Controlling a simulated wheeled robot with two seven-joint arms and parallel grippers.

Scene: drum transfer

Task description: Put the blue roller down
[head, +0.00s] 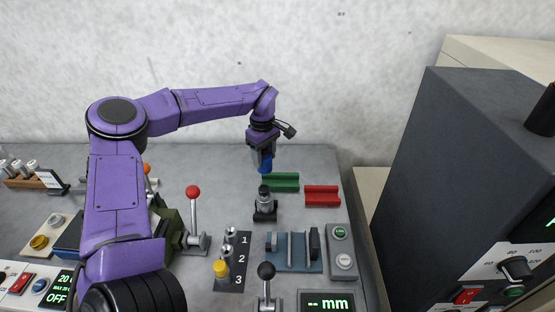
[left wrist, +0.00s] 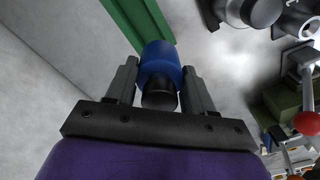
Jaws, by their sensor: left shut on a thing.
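The blue roller (head: 265,168) is held in my left gripper (head: 262,158), at the back of the bench. In the left wrist view the roller (left wrist: 160,60) has a blue body and a black end, and the two fingers of my left gripper (left wrist: 158,86) close on that black end from both sides. The green channel holder (head: 281,183) lies just beyond and below the roller in the head view; in the left wrist view the roller overlaps the green holder (left wrist: 137,22). I cannot tell whether they touch. My right gripper is out of view.
A red channel holder (head: 322,196) lies to the right of the green one. A dark metal fixture (head: 265,204) stands just in front. A red-knobbed lever (head: 193,193) stands to the left. A dark cabinet (head: 455,180) rises on the right, and the wall is close behind.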

